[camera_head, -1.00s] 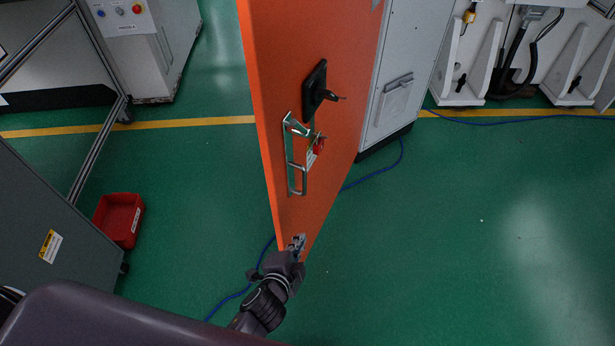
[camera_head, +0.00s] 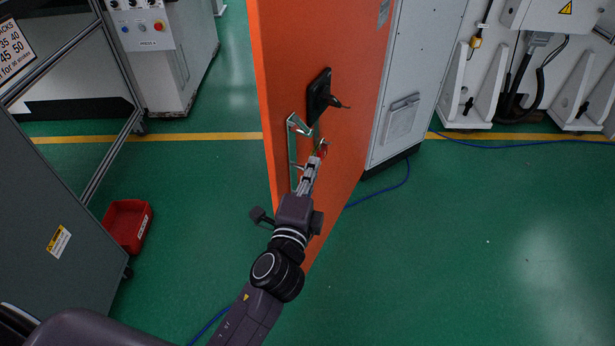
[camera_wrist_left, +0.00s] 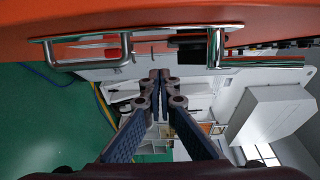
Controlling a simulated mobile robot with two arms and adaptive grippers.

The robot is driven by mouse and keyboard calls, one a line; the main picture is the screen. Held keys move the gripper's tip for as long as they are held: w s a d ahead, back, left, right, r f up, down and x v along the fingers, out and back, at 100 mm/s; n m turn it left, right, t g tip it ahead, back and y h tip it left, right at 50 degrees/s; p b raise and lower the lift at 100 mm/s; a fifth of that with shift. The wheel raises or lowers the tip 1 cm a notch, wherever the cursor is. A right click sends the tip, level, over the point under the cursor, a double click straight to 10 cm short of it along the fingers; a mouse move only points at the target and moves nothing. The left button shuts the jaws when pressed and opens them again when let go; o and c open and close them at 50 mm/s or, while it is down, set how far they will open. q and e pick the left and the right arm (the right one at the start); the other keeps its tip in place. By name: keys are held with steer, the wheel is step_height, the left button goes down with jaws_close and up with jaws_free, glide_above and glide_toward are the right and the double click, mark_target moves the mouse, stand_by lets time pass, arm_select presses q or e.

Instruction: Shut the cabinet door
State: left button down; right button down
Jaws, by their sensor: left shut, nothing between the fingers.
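The orange cabinet door (camera_head: 345,190) stands open, edge towards me, in the middle of the head view. It carries a black latch (camera_head: 319,97) and a metal handle (camera_head: 293,135) with a small red part near it. My left gripper (camera_head: 314,162) is shut and empty, in front of the door's face beside the handle. In the left wrist view the closed fingers (camera_wrist_left: 159,75) point forward, with the orange door (camera_wrist_left: 150,18) along the top and the handle (camera_wrist_left: 88,52) at upper left. Whether the fingers touch the door I cannot tell. My right gripper is out of view.
The grey cabinet body (camera_head: 410,80) stands behind the door. A red bin (camera_head: 127,224) sits on the floor at left beside a grey panel (camera_head: 50,240). A blue cable (camera_head: 385,190) crosses the floor. The green floor at right (camera_head: 480,250) is clear.

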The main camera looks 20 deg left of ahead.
mark_target(300, 152)
arm_select(q)
steer(key=w+a+p, duration=0.1)
steer(key=w+a, duration=0.3)
steer(key=shift+w+p, duration=0.1)
steer(key=shift+p, duration=0.25)
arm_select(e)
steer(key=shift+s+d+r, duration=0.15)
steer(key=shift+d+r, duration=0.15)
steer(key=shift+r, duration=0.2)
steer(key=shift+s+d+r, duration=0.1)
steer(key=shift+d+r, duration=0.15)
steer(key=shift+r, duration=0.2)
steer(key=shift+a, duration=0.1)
